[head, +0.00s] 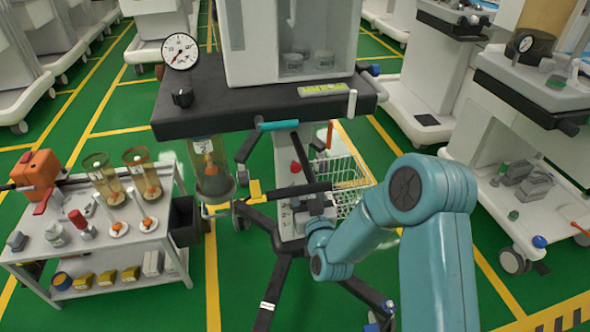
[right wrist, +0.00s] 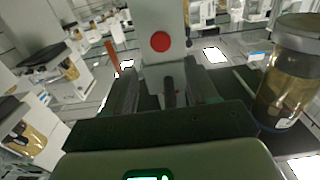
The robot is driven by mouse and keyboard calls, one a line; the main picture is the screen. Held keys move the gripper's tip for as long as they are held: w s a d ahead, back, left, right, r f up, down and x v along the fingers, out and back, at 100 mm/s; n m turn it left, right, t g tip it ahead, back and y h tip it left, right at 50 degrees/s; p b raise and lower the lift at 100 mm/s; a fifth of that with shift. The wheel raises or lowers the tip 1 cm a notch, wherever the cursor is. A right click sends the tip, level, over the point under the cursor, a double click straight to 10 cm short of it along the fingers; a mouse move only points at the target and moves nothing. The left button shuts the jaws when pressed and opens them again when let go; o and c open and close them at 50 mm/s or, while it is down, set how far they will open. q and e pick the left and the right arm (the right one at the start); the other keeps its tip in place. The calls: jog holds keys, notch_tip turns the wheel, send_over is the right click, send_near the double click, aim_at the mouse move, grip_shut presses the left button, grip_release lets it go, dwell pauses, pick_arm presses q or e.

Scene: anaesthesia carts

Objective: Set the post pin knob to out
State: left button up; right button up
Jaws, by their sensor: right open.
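The post pin knob (head: 295,168) is a small red disc on the white post under the dark tabletop in the head view. In the right wrist view the red knob (right wrist: 160,41) faces me on the white post, ahead of and above the fingers. My right gripper (head: 308,204) is in front of the lower post. In the right wrist view my right gripper (right wrist: 163,80) is open, its dark fingers apart, with no hold on the knob. A small dark part shows between the fingers. My left gripper is out of view.
A dark cart top (head: 240,95) with a gauge (head: 180,51) overhangs the post. An amber canister (head: 212,165) hangs left of it; a wire basket (head: 345,172) is at right. A side trolley (head: 90,235) stands left. Dark base legs spread over the green floor.

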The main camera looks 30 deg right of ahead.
aim_at(296, 169)
jog(key=b+x, duration=0.1)
jog(key=x, duration=0.9)
jog(key=shift+w+a+b, duration=0.1)
jog(key=shift+w+b, duration=0.15)
jog(key=shift+b, duration=0.1)
grip_shut()
